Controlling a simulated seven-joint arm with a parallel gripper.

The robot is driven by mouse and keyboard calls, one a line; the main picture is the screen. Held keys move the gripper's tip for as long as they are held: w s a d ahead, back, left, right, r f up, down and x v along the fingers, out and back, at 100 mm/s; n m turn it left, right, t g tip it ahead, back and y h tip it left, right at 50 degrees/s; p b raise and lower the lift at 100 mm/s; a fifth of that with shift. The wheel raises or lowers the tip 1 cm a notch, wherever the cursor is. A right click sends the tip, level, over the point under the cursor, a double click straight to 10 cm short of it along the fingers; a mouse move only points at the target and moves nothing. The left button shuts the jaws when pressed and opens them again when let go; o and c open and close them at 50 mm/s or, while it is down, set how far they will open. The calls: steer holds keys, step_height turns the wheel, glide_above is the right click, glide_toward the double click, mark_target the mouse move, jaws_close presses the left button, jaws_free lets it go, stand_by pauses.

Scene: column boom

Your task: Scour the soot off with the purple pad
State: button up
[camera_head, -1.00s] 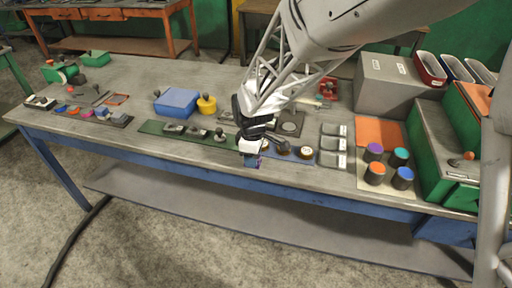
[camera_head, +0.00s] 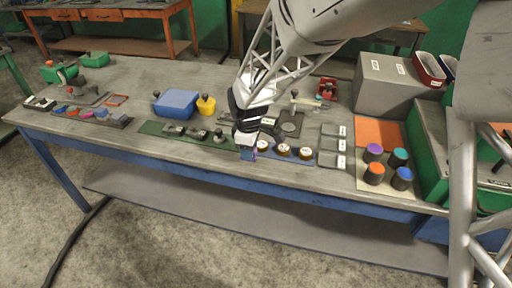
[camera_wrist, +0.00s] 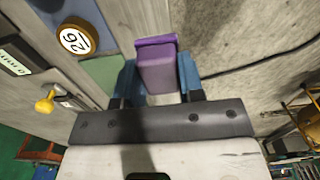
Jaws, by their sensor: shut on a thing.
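My gripper (camera_wrist: 158,82) is shut on the purple pad (camera_wrist: 157,66), which sits between its two blue fingers in the wrist view. In the head view my gripper (camera_head: 245,147) is over the front edge of the workbench (camera_head: 190,152), near its middle. Only a little of the pad shows below it there. I cannot tell whether the pad touches the bench. I cannot make out any soot for certain in either view.
Several round labelled discs (camera_head: 284,149) lie just right of my gripper; one (camera_wrist: 76,40) shows in the wrist view. A green strip with knobbed pieces (camera_head: 180,132) lies left. Grey trays (camera_head: 330,143) and coloured-top cylinders (camera_head: 375,173) stand right.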

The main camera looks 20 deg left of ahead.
step_height(320, 180, up, 5)
glide_above(221, 114)
steer(key=shift+f, duration=0.2)
steer(key=shift+f, duration=0.1)
steer(key=shift+f, duration=3.1)
steer(key=shift+d+f, duration=0.65)
steer(key=shift+f, duration=0.15)
steer(key=shift+c, duration=0.3)
steer(key=shift+d+r, duration=0.15)
steer(key=shift+d, duration=0.15)
steer(key=shift+d+f, duration=0.2)
steer(key=shift+d, duration=2.15)
steer(key=shift+a, duration=3.25)
steer(key=shift+r, duration=4.1)
